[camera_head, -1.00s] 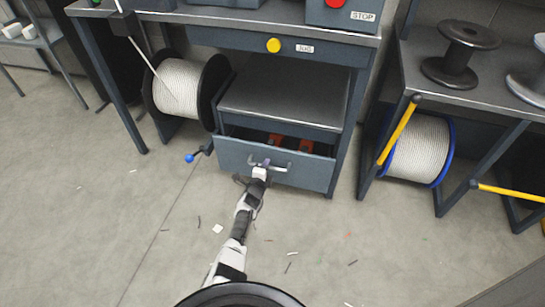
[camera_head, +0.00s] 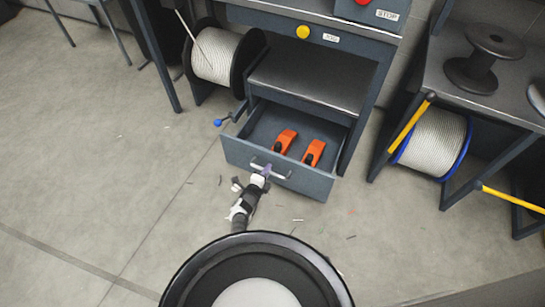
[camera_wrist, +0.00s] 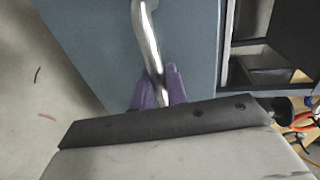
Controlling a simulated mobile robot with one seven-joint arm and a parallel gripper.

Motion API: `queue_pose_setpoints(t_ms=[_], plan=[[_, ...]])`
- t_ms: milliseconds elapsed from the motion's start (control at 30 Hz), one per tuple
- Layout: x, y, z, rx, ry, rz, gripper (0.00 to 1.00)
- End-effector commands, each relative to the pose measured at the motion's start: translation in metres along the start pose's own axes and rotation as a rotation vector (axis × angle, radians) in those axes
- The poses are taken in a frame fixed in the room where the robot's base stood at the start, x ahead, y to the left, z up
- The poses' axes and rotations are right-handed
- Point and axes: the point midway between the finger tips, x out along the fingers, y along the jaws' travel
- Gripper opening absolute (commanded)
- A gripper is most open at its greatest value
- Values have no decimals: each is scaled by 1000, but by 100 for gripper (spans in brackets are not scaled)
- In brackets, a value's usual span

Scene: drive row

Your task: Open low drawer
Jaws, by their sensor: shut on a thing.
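The low drawer (camera_head: 232,151) is a blue-grey drawer at the bottom of the workbench, pulled well out in the head view. Two orange tools (camera_head: 285,141) (camera_head: 313,153) lie inside it. Its metal bar handle (camera_head: 280,174) is on the front face. My gripper (camera_head: 262,176) is shut on the handle. In the wrist view, the purple fingertips (camera_wrist: 157,92) close around the shiny handle bar (camera_wrist: 147,38), against the drawer front (camera_wrist: 90,45).
Cable reels stand left (camera_head: 217,55) and right (camera_head: 436,140) of the bench. A blue-knobbed crank (camera_head: 218,122) sticks out left of the drawer. The floor in front is mostly clear, with small scraps.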

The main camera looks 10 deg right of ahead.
Motion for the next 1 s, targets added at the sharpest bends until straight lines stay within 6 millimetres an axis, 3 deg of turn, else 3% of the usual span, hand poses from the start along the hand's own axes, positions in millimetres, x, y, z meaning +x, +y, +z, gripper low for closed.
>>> queue_pose_setpoints(t_ms=[200,667,700,800,1000], plan=[[-19,3,3,-3,-9,2,0],[-22,5,3,-2,-7,1,0],[-22,5,3,-2,-7,1,20],[-22,5,2,-2,-6,1,32],[-22,4,1,-1,-3,0,32]])
